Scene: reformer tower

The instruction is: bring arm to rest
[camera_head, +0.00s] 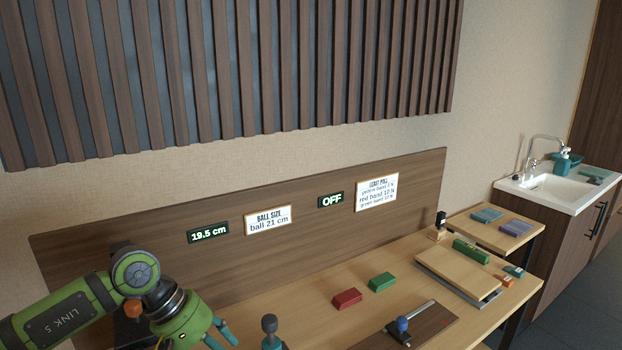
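My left arm (110,300) is green and dark grey and comes in at the lower left. It is bent over the left end of the wooden bench (310,310). My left gripper (221,337) is at the bottom edge, with teal finger parts showing. The picture's edge cuts it off, so I cannot tell whether it is open or shut. My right arm and gripper are not in view.
A dark-knobbed teal item (270,330) stands just right of my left gripper. A red block (347,298), a green block (382,281) and a brown board with a blue-knobbed rod (402,325) lie farther right.

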